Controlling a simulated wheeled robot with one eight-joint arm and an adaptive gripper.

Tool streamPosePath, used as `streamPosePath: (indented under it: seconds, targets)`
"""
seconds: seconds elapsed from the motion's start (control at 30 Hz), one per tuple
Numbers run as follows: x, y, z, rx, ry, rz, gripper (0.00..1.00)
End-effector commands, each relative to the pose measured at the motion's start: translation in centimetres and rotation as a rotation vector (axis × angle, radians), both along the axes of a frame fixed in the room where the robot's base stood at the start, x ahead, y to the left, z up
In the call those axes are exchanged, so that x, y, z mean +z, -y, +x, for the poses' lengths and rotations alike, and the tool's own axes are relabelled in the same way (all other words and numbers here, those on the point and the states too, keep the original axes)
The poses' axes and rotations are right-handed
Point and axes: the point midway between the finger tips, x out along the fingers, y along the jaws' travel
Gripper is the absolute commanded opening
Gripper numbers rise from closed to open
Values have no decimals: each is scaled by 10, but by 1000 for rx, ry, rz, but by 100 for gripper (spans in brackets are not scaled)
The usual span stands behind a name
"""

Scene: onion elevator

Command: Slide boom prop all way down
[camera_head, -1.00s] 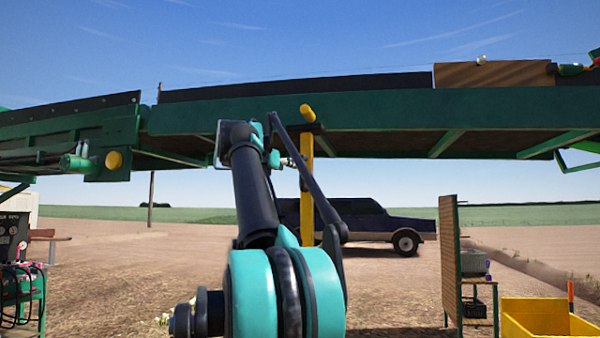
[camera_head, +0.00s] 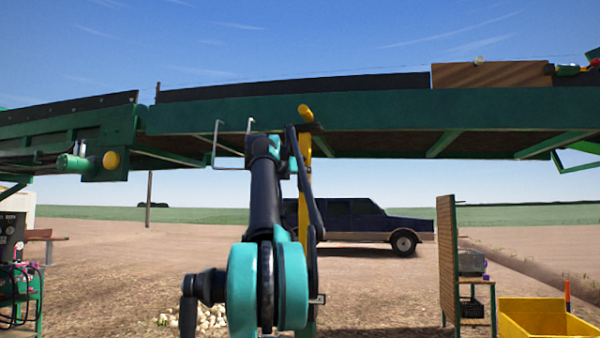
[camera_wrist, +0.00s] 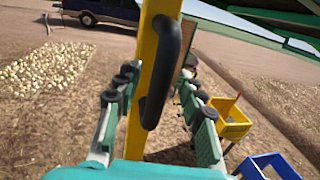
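The boom prop (camera_head: 305,150) is a yellow post under the green boom (camera_head: 370,108), with a round yellow piece at its top. My arm covers much of it in the head view. In the wrist view, the yellow prop (camera_wrist: 147,45) runs tilted through the picture, with a black loop handle (camera_wrist: 166,62) on it. My gripper (camera_wrist: 160,72) is open, one teal finger with black pads on each side of the prop and handle. I see gaps beside both fingers. The gripper is hidden behind my arm in the head view.
A thin metal bracket (camera_head: 216,150) hangs under the boom. A dark blue vehicle (camera_head: 360,222) stands behind. A yellow bin (camera_head: 545,318) and a board (camera_head: 446,258) are at right. A blue crate (camera_wrist: 268,167) and a pile of onions (camera_wrist: 45,75) show in the wrist view.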

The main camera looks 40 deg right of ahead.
Motion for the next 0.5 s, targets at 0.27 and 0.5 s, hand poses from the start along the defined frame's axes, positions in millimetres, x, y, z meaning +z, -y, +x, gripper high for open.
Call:
streamPosePath:
  seconds: [0.27,0.5]
  targets:
    - [0,0,0,0,0,0,17]
    - [0,0,0,0,0,0,0]
